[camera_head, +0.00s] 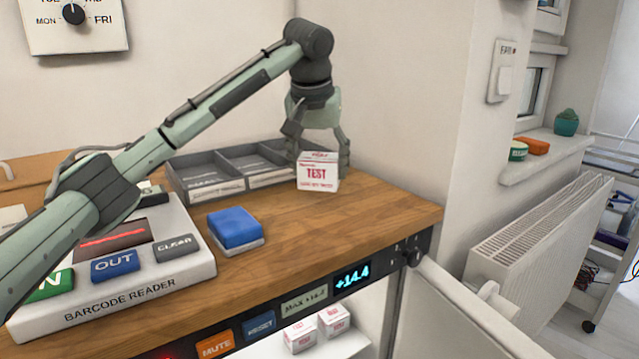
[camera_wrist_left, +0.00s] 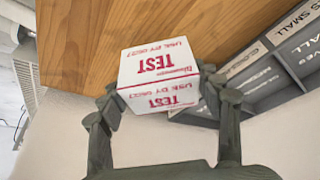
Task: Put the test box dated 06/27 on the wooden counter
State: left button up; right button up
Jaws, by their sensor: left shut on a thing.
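A white test box (camera_head: 318,173) with red TEST lettering is at the right back part of the wooden counter (camera_head: 350,212). My left gripper (camera_head: 320,157) is shut on it from above and behind. In the left wrist view the test box (camera_wrist_left: 158,72) sits between the fingers (camera_wrist_left: 165,105), and its print reads "USE BY 06/27". The wooden counter (camera_wrist_left: 90,45) shows beyond it. I cannot tell whether the box touches the counter. Two more white test boxes (camera_head: 333,320) stand on the shelf below the counter. My right gripper is not in view.
A grey divided tray (camera_head: 185,187) stands behind, left of the held box. A blue-topped block (camera_head: 235,229) and the barcode reader (camera_head: 120,288) are on the counter's left. The counter is bare at its front right. An open white door (camera_head: 470,310) hangs below.

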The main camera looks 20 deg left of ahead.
aim_at(320, 185)
pick_arm(q)
notch_tip(320, 185, down, 4)
jog(key=shift+w+d+r, duration=0.1)
jog(key=shift+r, duration=0.1)
jog(key=shift+f, duration=0.3)
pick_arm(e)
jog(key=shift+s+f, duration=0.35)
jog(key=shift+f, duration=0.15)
pick_arm(q)
jog(key=o, duration=1.2)
jog(key=shift+f, duration=0.1)
